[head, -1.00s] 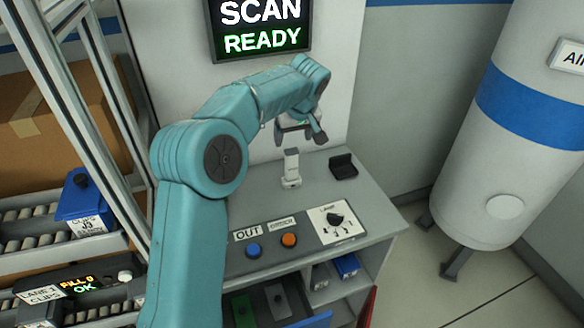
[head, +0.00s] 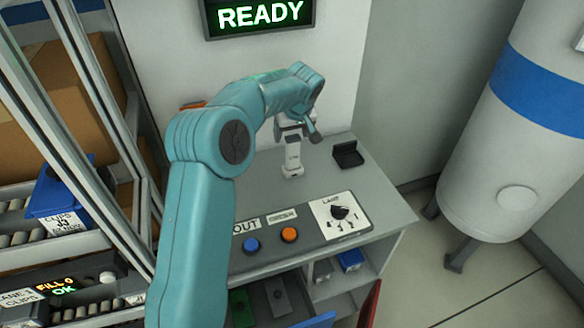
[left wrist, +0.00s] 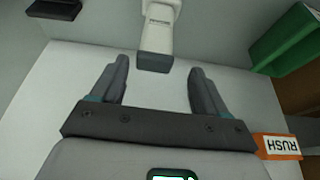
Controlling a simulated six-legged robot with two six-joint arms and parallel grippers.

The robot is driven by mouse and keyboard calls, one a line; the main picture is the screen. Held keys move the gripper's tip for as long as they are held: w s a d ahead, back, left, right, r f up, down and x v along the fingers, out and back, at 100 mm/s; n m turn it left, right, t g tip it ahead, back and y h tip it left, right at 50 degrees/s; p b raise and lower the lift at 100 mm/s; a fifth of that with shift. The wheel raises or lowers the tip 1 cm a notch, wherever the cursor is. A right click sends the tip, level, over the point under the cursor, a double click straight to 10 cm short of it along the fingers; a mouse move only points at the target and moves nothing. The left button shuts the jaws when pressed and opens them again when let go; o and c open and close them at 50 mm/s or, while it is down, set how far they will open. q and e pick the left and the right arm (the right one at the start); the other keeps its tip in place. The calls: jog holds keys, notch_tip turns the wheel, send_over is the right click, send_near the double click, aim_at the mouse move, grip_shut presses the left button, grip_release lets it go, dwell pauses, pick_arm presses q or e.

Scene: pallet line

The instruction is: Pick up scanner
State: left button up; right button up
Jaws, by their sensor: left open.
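The scanner (head: 292,158) is a small whitish upright device on the grey counter. In the left wrist view the scanner (left wrist: 160,28) has a dark end that points toward my jaws. My left gripper (head: 296,132) is directly above the scanner in the head view, partly covering its upper end. In the left wrist view the two dark fingers of my left gripper (left wrist: 158,72) are open, with the scanner's dark end between and just beyond their tips. A gap shows on both sides and the jaws are empty. My right gripper is in neither view.
The grey counter (head: 378,200) has a black open holder (head: 348,155) to the scanner's right. A blue button (head: 251,245), an orange button (head: 289,235) and a dial (head: 340,213) are at the front. A READY screen (head: 260,14) hangs on the wall behind.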

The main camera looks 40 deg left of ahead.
aim_at(293, 137)
pick_arm(q)
jog(key=x, duration=0.5)
jog(key=shift+w+f, duration=0.2)
jog(key=shift+w, duration=0.15)
jog(key=shift+a+f, duration=0.1)
jog(key=shift+f, duration=0.05)
jog(key=shift+s+d, duration=0.1)
jog(key=shift+d, duration=0.1)
jog(key=c, duration=0.8)
jog(key=shift+a, duration=0.1)
grip_shut()
